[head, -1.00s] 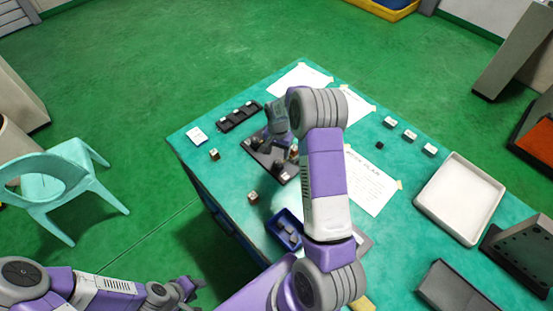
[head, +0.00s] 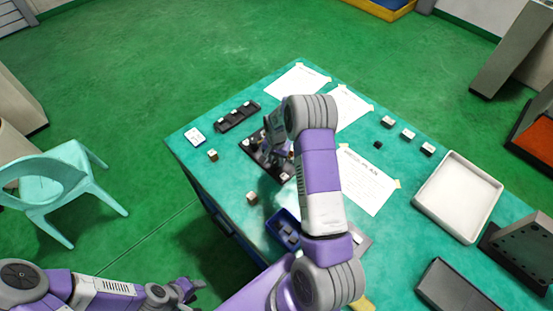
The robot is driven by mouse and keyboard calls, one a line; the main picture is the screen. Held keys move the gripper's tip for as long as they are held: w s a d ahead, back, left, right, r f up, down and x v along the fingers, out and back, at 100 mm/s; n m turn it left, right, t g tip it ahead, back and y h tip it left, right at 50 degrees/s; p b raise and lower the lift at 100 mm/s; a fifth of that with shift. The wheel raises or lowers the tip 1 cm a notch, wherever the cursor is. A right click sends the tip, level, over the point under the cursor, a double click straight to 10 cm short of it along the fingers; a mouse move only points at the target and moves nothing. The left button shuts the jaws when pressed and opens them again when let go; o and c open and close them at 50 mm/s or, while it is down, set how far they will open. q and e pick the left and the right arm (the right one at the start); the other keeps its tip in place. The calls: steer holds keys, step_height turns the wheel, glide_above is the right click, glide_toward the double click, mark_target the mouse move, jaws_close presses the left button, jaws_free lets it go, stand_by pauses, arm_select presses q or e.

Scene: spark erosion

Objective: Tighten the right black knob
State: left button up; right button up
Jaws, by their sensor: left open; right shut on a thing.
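A dark fixture plate (head: 254,148) with several small parts on it lies on the green table (head: 228,185). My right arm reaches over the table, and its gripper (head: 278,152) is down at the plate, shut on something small. The arm and wrist cover much of the plate, so I cannot make out the right black knob or tell its position. My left gripper (head: 188,290) is open and empty, low at the left, off the table and away from the plate.
A black compartment tray (head: 238,117) lies behind the plate. A blue bin (head: 284,219) and small blocks (head: 252,198) are nearer me. Papers (head: 367,185), small blocks (head: 408,134) and a white tray (head: 458,197) lie to the right. A chair (head: 60,190) stands left.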

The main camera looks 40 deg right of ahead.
steer(key=shift+c, duration=0.6)
steer(key=shift+m, duration=0.4)
steer(key=shift+m+b, duration=0.4)
steer(key=shift+m, duration=0.2)
steer(key=m, duration=0.2)
steer(key=shift+m+b, duration=0.3)
steer(key=m, duration=0.4)
steer(key=shift+m, duration=0.3)
steer(key=m+p, duration=0.1)
steer(key=m, duration=0.5)
steer(key=shift+s+r+p, duration=0.1)
steer(key=shift+p, duration=0.25)
steer(key=m+p, duration=0.2)
steer(key=m, duration=0.4)
steer(key=shift+m, duration=0.3)
